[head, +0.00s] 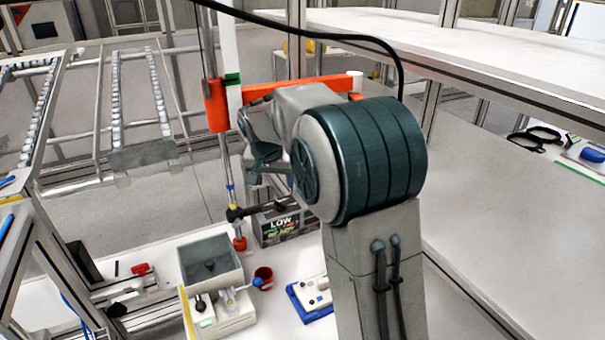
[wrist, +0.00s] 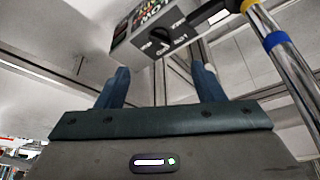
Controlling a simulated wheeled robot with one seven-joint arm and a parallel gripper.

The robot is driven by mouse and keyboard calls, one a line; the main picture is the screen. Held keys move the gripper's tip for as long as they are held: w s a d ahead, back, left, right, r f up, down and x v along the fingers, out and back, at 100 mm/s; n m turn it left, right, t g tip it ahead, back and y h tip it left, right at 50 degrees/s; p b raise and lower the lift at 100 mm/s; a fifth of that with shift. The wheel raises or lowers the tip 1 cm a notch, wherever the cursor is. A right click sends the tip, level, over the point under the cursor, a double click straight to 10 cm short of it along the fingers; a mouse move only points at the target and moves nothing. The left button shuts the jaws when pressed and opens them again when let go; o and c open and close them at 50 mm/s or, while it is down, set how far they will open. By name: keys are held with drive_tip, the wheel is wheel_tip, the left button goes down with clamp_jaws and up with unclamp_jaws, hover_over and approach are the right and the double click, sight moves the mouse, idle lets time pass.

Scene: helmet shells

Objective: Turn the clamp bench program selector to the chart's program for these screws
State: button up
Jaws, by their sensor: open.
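A grey box with a dark sign reading "LOW" (head: 288,225) stands on the white bench, behind the other bench items, in the head view. I cannot tell the gap in depth. In the head view my arm hides the gripper in part. I cannot make out a program chart or screws.
A steel post (head: 232,195) with blue and yellow bands and a black side handle (head: 240,213) stands close left of the box. A grey bin (head: 209,262), a red cup (head: 263,277) and a blue-white device (head: 312,298) stand in front. A rail table is at left.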

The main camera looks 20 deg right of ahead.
drive_tip(key=s+d+r+n+y+p, duration=0.1)
drive_tip(key=s+d+r+n+p, duration=0.1)
drive_tip(key=s+r+p, duration=0.5)
drive_tip(key=s+r, duration=0.5)
drive_tip(key=s, duration=0.5)
drive_tip(key=shift+s+d+r, duration=0.2)
drive_tip(key=shift+s+d, duration=0.05)
drive_tip(key=shift+d, duration=0.05)
drive_tip(key=s+f+n, duration=0.1)
drive_tip(key=s+f, duration=0.2)
drive_tip(key=s, duration=0.4)
drive_tip(key=s+f+n, duration=0.1)
drive_tip(key=s+f, duration=0.2)
drive_tip(key=s, duration=0.5)
drive_tip(key=shift+s+d+n+g+y, duration=0.2)
drive_tip(key=shift+d+n+g+y, duration=0.1)
drive_tip(key=shift+n+y, duration=0.1)
idle(1.4)
